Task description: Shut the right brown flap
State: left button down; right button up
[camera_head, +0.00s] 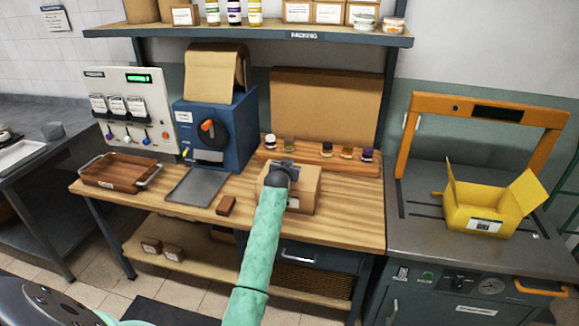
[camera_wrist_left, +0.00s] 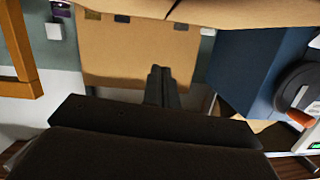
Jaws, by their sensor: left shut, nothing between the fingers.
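The brown cardboard box (camera_head: 304,190) stands on the wooden bench with a white label on its front. Its top looks mostly covered by flaps, partly hidden behind my left gripper (camera_head: 288,164). The right brown flap (camera_head: 308,175) looks low, near level; I cannot tell if it is fully down. In the left wrist view, which is upside down, brown cardboard (camera_wrist_left: 235,12) with a dark seam crosses the top edge. My left gripper (camera_wrist_left: 159,70) is shut and empty, over the box top; contact cannot be told. My right gripper is not in view.
Several small jars stand on a wooden rack (camera_head: 272,155) behind the box. A blue machine (camera_head: 222,135) and grey tray (camera_head: 197,186) are left, with a small brown block (camera_head: 226,205). A yellow box (camera_head: 482,205) with raised flaps sits right, under an orange arch (camera_head: 405,135).

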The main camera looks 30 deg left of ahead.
pick_arm(q)
jog(key=shift+b+v, duration=0.35)
jog(key=shift+v, duration=0.4)
jog(key=b+v, duration=0.2)
jog(key=v, duration=0.5)
jog(key=shift+b, duration=0.3)
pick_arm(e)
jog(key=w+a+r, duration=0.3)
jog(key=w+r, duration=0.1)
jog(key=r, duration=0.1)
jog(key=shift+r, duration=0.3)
